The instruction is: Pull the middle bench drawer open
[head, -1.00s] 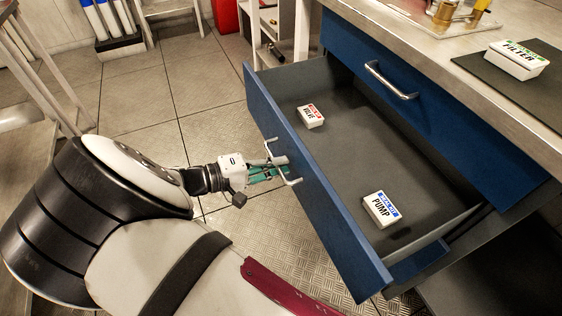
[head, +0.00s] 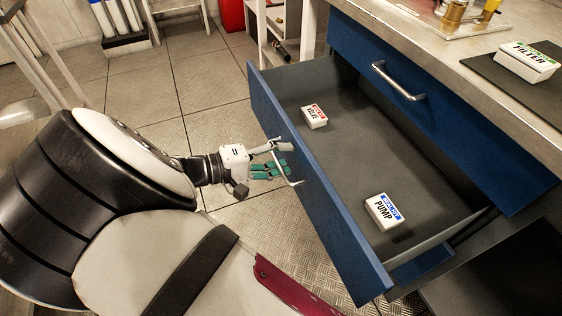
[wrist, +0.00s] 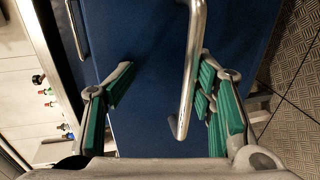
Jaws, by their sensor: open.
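The middle bench drawer (head: 325,200) has a blue front and stands pulled well out of the bench. Its inside is grey and holds a white VALVE box (head: 314,116) and a white PUMP box (head: 386,211). The drawer's metal bar handle (head: 291,170) also shows in the wrist view (wrist: 188,75). My gripper (head: 284,165) is at the handle with green-padded fingers open. In the wrist view my gripper (wrist: 160,85) has the handle between its fingers, close to the right finger and well apart from the left one. Whether the right pads touch it, I cannot tell.
The upper blue drawer with its handle (head: 398,82) is shut under the worktop. A FILTER box (head: 526,61) lies on a dark mat on the bench. A white shelf stand (head: 285,40) is behind the drawer. Tiled floor is clear beyond my arm.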

